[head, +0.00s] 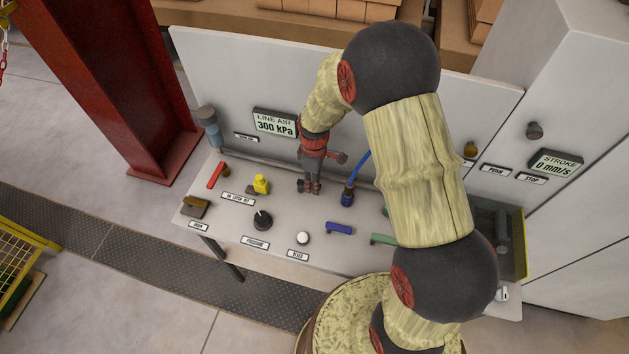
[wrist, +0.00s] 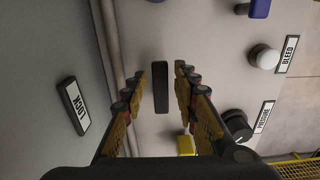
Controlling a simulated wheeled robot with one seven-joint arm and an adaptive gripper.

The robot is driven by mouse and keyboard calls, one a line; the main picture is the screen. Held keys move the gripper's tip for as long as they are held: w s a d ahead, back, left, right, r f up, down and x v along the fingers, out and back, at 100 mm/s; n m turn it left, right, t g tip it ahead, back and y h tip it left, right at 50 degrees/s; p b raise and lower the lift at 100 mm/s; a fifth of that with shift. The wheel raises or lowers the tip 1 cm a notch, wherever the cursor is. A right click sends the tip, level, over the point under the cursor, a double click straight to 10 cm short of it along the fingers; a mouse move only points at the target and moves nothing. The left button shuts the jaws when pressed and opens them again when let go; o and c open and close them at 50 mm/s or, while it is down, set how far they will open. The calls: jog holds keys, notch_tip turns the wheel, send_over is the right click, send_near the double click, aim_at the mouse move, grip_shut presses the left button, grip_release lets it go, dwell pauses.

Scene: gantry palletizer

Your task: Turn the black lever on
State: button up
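A black lever (wrist: 160,88) shows in the wrist view as a narrow upright bar on the grey panel, between my two fingers with a gap on each side. My gripper (head: 309,188) points down at the back part of the panel top in the head view. In the wrist view my gripper (wrist: 161,78) is open, its fingertips on either side of the lever and apart from it. I cannot tell whether the fingertips are level with the lever or above it. In the head view the lever cannot be made out behind my fingers.
A grey pipe (wrist: 108,50) runs along the panel's back.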

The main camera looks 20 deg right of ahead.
jog(key=c, duration=0.6)
grip_shut()
